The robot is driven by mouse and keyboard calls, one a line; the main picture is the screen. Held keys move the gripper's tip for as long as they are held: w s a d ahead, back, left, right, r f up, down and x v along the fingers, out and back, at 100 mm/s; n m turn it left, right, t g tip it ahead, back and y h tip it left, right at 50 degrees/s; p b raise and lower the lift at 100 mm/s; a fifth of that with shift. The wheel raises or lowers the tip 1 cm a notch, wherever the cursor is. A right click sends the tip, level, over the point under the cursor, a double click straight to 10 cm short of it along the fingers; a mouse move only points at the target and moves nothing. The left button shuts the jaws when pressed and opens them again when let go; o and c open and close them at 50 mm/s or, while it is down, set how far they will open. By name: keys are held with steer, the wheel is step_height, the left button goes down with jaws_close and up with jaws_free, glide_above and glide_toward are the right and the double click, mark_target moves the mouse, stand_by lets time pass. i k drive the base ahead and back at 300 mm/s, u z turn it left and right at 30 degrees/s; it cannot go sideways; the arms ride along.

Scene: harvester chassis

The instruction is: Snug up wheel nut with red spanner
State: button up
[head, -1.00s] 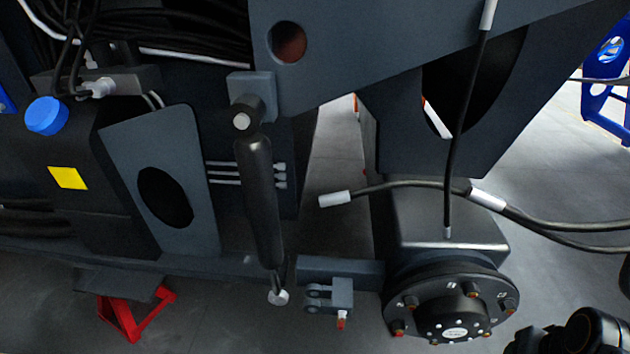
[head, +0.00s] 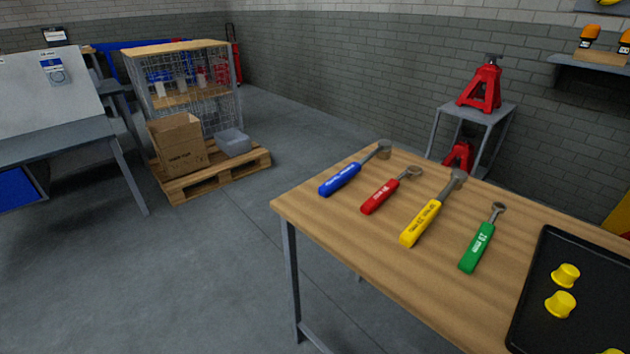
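The red spanner (head: 391,190) lies on the wooden workbench (head: 330,225) in the head view, its handle toward me and its metal ring end pointing away to the right. It is between a blue-handled spanner (head: 354,169) on its left and a yellow-handled one (head: 432,208) on its right. A green-handled spanner (head: 482,238) lies further right. The wheel hub and its nuts are out of view now. My gripper is not in view.
A black tray (head: 530,300) with yellow caps (head: 561,303) sits at the bench's right end. A red jack stand (head: 482,85) is on a grey stand behind. A pallet (head: 213,174) with a cardboard box (head: 178,143) stands at the left. The floor left of the bench is clear.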

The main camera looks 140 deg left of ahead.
mark_target(376, 200)
steer(key=u, duration=5.7)
steer(key=i, duration=1.2)
steer(key=z, duration=2.35)
